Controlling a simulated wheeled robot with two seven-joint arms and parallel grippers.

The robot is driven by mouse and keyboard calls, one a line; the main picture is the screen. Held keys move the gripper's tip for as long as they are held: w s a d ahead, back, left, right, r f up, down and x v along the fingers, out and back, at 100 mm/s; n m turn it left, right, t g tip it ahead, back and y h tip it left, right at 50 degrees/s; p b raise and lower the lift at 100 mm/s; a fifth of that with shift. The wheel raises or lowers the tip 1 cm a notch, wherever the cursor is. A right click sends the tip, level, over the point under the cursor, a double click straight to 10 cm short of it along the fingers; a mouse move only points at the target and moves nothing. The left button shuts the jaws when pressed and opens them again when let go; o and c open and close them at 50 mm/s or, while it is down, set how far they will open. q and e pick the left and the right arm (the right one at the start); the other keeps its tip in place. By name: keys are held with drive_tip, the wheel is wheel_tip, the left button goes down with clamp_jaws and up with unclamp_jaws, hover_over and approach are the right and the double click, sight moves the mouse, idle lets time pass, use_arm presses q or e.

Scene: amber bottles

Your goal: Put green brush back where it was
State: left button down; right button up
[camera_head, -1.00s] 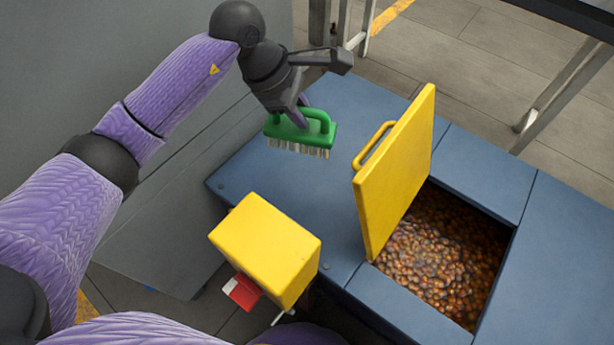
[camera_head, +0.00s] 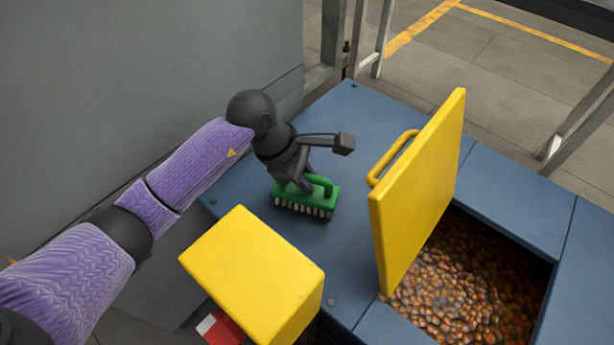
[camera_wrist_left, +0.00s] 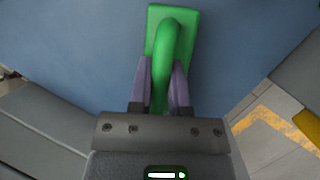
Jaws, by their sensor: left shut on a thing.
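The green brush (camera_head: 320,194) has pale bristles pointing down and a looped handle on top. It is at the blue worktop (camera_head: 365,120), left of the raised yellow lid. The bristles look at or very close to the surface; I cannot tell if they touch. My left gripper (camera_head: 304,186) is shut on the brush handle from above. In the left wrist view, the green brush (camera_wrist_left: 172,25) extends away between the two purple fingers of my left gripper (camera_wrist_left: 163,75), over the blue surface. My right gripper is not in view.
A yellow lid (camera_head: 420,190) with a handle stands open beside a bin of small amber-brown bottles (camera_head: 470,285). A yellow box (camera_head: 255,270) with a red and white part stands in front. A grey wall (camera_head: 130,90) rises at the left. The worktop behind the brush is clear.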

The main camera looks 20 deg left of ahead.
use_arm(q)
drive_tip(key=shift+f, duration=0.15)
drive_tip(key=c, duration=0.6)
unclamp_jaws()
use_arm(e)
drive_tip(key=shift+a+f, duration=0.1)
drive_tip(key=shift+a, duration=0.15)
use_arm(q)
drive_tip(key=p+v, duration=0.7)
drive_tip(key=v, duration=0.5)
drive_tip(key=shift+r, duration=0.2)
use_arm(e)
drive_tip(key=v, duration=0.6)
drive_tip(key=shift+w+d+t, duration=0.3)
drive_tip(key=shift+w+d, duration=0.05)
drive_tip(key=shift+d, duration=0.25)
